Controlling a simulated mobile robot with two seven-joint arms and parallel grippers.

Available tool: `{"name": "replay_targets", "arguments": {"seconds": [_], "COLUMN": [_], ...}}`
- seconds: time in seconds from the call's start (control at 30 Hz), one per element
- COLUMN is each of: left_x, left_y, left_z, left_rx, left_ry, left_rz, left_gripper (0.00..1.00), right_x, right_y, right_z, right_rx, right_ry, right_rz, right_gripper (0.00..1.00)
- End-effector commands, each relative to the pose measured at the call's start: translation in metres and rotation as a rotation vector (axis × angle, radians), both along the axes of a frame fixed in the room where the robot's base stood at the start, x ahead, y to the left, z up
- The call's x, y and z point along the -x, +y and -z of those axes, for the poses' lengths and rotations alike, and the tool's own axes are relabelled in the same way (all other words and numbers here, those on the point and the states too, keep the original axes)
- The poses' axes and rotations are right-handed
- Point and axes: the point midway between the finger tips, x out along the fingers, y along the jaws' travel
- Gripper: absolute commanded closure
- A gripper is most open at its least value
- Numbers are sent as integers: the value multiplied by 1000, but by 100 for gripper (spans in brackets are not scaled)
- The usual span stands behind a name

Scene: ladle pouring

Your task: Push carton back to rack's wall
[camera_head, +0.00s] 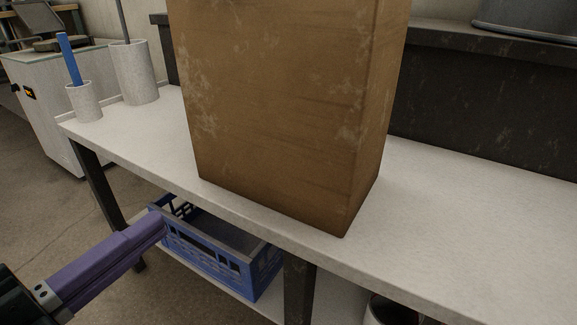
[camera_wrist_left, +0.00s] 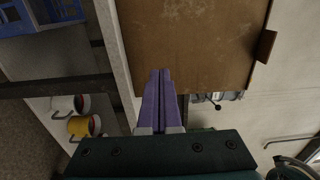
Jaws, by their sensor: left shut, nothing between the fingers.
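The carton (camera_head: 285,110) is a tall brown box with worn pale patches. It stands upright on the white top (camera_head: 460,230) of the rack, near its front edge, and its upper part is cut off by the picture. In the left wrist view the carton (camera_wrist_left: 200,40) shows as a brown face beyond the fingertips. My left gripper (camera_head: 158,224) has purple fingers, shut and empty, in front of the rack and lower left of the carton. The shut fingers also show in the left wrist view (camera_wrist_left: 161,75); contact with the carton cannot be told there. My right gripper is not in view.
A dark wall (camera_head: 480,115) runs behind the white top. Two white holders (camera_head: 134,75) (camera_head: 84,102) stand at the left end. A blue crate (camera_head: 215,262) sits on the lower shelf. Mugs (camera_wrist_left: 82,127) show in the left wrist view. The top right of the carton is clear.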

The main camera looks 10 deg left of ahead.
Motion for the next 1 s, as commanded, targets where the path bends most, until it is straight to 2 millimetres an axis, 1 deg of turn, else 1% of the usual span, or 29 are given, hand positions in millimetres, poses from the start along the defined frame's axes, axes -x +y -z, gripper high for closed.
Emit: {"name": "replay_targets", "arguments": {"seconds": [0.03, 0.17, 0.27, 0.5, 0.7, 0.83, 1.0], "left_x": [0, -7, -20, -68, -105, -120, -129], "left_y": [-1, -5, -10, -27, -41, -47, -50], "left_z": [7, 5, 4, 4, 5, 5, 4], "left_rx": [-6, -10, -9, -9, -8, -8, -7], "left_ry": [-4, -10, -11, -12, -10, -8, -7], "left_rz": [8, 16, 16, 15, 13, 13, 13], "left_gripper": [100, 100, 100, 100, 100, 100, 100], "right_x": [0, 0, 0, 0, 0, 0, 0], "right_y": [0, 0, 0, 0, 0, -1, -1], "right_z": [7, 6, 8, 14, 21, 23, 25], "right_rx": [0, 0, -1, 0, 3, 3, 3], "right_ry": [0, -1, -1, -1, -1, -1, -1], "right_rz": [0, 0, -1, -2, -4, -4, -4], "right_gripper": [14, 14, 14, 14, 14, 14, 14]}}
